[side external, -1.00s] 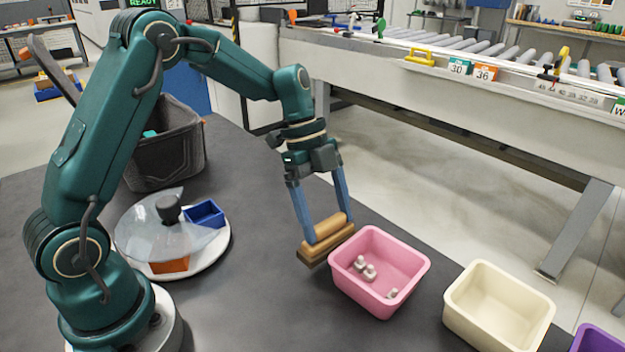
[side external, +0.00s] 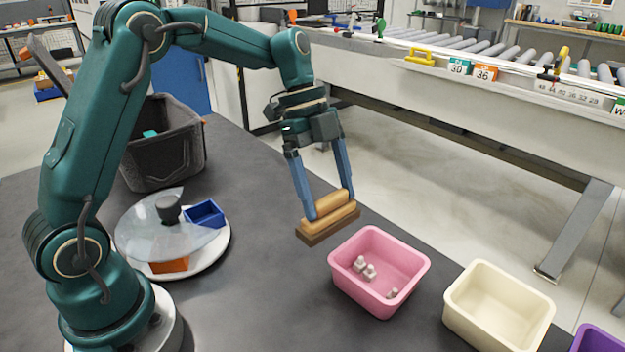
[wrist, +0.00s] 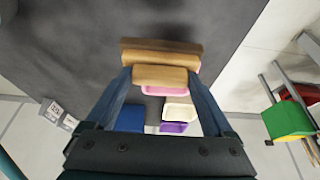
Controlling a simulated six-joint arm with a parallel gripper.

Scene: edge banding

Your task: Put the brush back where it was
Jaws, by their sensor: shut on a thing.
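The brush (side external: 329,226) is a wooden block with a lighter, rounded wooden handle on top. My gripper (side external: 331,204) is shut on the handle, one blue finger at each end. The brush is behind and left of the pink bin, apart from it; it looks raised off the dark table (side external: 255,285), though its height is hard to judge. In the wrist view the brush (wrist: 160,46) lies across the fingertips (wrist: 160,77), handle nearer the camera. The bristles cannot be made out.
A pink bin (side external: 415,268) holding several pale metal parts, a cream bin (side external: 500,300) and a purple bin (side external: 600,340) line the right. A white round plate (side external: 217,256) with a clear lid (side external: 150,240) and a blue tray (side external: 205,213) stands left. A grey basket (side external: 165,160) is behind.

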